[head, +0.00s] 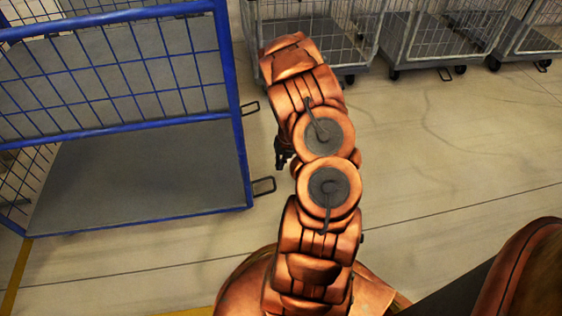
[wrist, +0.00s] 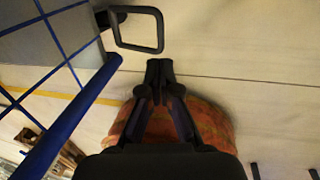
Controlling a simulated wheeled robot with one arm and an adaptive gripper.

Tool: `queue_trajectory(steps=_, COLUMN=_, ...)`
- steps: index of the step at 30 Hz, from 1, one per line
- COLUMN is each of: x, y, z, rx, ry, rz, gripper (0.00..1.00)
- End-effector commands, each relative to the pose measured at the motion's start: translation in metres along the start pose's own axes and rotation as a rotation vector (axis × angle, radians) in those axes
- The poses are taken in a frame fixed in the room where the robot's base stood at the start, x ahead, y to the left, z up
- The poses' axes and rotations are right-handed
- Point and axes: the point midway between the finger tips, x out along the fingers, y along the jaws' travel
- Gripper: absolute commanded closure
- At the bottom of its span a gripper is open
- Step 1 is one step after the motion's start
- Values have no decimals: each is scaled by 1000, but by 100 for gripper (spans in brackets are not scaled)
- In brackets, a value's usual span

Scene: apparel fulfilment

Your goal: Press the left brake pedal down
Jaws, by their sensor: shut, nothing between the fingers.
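A blue-framed wire cart (head: 245,160) stands at the left of the head view. Two dark loop-shaped pedals stick out from its right side: a farther one (head: 250,108) and a nearer one (head: 263,186). I cannot tell for sure which is the left one. My gripper (head: 281,164) is small and partly hidden by my arm, just right of the cart, close to the nearer pedal. In the wrist view one pedal (wrist: 160,35) shows at the top, level-looking, just beyond my gripper (wrist: 159,66). The fingertips are together, empty, and apart from the pedal in the picture.
The cart's blue post (wrist: 75,115) runs along the left of the wrist view. Several grey wire carts (head: 425,55) stand along the back. The pale floor (head: 450,150) to the right of my arm is clear.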

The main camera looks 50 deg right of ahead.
Motion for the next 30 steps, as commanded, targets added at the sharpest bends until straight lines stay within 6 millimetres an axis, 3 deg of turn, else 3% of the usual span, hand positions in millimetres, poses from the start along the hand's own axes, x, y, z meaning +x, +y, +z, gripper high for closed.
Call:
queue_trajectory(steps=3, x=26, y=-1, z=-1, rx=0, ry=2, rz=0, gripper=100)
queue_trajectory(steps=12, x=72, y=-1, z=0, rx=-1, ry=-1, rz=0, gripper=100)
queue_trajectory(steps=19, x=86, y=0, z=0, rx=-1, ry=0, rz=1, gripper=100)
queue_trajectory(steps=30, x=87, y=0, z=0, rx=0, ry=0, rz=1, gripper=100)
